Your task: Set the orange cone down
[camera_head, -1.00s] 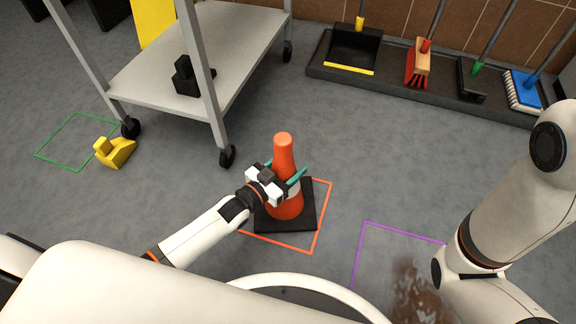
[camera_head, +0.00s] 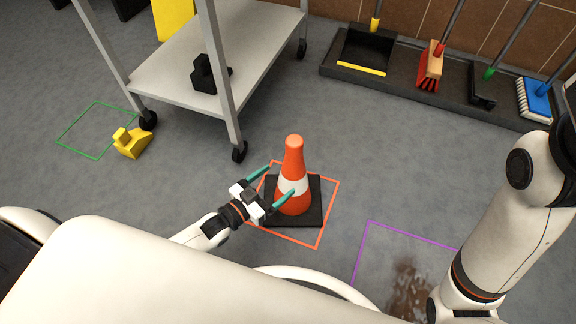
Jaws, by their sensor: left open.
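The orange cone (camera_head: 294,160) has a white band and a black square base. It stands upright on the floor inside the orange outlined square (camera_head: 327,217), its base within or close to the lines. My left gripper (camera_head: 272,186) is open at the left of the cone. Its teal fingers are spread, one near the cone's left side and one in front of its lower part in the picture. I cannot tell whether a finger touches the cone. My right arm is at the right edge, and its gripper is out of view.
A grey wheeled cart (camera_head: 165,84) stands behind left, with a black object on its shelf. A yellow wedge (camera_head: 131,142) sits by the green outlined square (camera_head: 72,152). A purple outlined square (camera_head: 398,228) and a brown stain (camera_head: 408,285) lie right. Cleaning tools stand on a black rack (camera_head: 330,68) behind.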

